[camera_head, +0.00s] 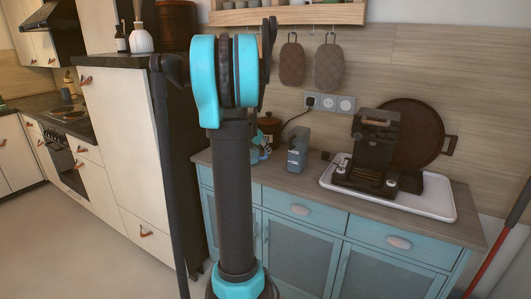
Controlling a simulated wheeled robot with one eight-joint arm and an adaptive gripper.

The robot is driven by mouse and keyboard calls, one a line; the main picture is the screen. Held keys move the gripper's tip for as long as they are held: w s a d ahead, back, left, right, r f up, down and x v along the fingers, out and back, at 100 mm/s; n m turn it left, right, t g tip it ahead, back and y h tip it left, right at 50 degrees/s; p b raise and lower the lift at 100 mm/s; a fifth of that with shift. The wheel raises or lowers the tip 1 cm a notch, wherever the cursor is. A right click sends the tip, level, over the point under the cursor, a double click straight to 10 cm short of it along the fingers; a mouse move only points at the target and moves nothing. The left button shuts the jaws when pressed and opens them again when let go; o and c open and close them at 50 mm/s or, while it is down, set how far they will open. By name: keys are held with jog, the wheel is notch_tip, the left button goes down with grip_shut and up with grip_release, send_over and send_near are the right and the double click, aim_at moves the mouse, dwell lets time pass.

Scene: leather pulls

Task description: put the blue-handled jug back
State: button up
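No blue-handled jug can be made out for sure. A small blue-teal item (256,153) stands on the counter just right of my arm, partly hidden by it. Beside it stands a grey-blue, box-like container (297,152) with a darker top. I cannot tell whether either is the jug. My upright arm, black with bright cyan joints, fills the middle of the view and hides part of the counter. My gripper's fingers do not show.
The wooden counter (283,181) over blue cabinets has a white tray (433,207) with a black coffee machine (374,145). A brown lidded jar (269,124) stands at the back. A tall cream cabinet (123,135) is left. Open floor (60,245) lies at lower left.

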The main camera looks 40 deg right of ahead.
jog(key=v, duration=0.7)
jog(key=shift+a, duration=0.25)
jog(key=s+a+f+m+y, duration=0.2)
jog(key=s+a+f+m, duration=0.4)
jog(key=a, duration=0.7)
jog(key=s+a+f+m+y, duration=0.3)
jog(key=s+a+f+m, duration=0.4)
jog(key=a, duration=0.6)
jog(key=s+a+f+m+y, duration=0.3)
jog(key=s+a+f+m, duration=0.4)
jog(key=a, duration=0.6)
jog(key=shift+s+m+t, duration=0.3)
jog(key=shift+s+m, duration=0.4)
jog(key=shift+m, duration=0.5)
jog(key=shift+d, duration=0.1)
